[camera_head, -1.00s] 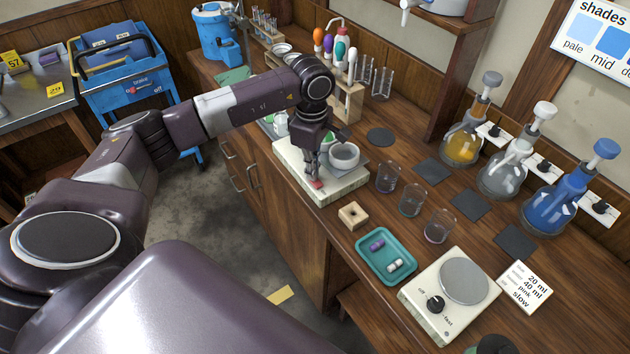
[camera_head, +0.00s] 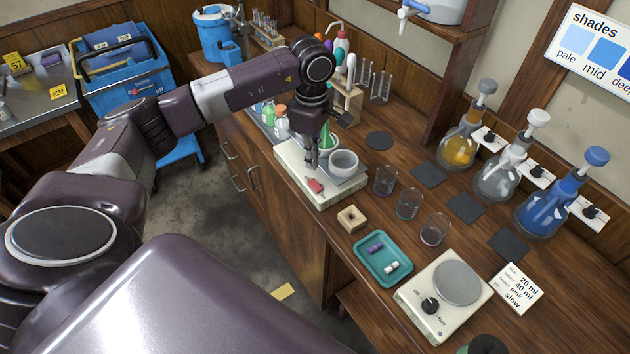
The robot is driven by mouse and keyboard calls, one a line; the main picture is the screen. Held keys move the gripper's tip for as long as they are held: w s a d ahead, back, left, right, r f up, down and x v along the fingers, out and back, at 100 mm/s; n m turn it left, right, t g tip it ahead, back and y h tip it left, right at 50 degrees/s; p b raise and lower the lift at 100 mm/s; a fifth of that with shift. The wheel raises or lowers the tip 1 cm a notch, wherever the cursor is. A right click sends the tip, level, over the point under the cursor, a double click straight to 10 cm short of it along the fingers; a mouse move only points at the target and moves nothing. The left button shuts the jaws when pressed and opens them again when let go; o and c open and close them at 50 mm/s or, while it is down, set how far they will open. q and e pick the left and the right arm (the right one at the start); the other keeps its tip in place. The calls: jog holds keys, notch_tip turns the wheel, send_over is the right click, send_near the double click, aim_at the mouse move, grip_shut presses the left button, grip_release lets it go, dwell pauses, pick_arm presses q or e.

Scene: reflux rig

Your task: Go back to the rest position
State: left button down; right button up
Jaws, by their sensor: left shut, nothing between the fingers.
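My left gripper (camera_head: 311,163) points down over the white hotplate-like device (camera_head: 338,193), close to its red switch (camera_head: 315,185). Its fingers look shut with nothing between them. A grey-white bowl (camera_head: 344,163) sits on the device's plate just right of the gripper. A green conical flask (camera_head: 327,138) shows partly behind the gripper. My right gripper is not in view.
Several glass beakers (camera_head: 408,204), a wooden block (camera_head: 351,218), a teal tray (camera_head: 362,262) and a white scale-like device (camera_head: 429,316) stand on the bench (camera_head: 330,235). Tall flasks (camera_head: 541,205) line the wall. A blue cart (camera_head: 128,92) stands on the floor at left.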

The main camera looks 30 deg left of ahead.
pick_arm(q)
jog(key=shift+r, duration=0.35)
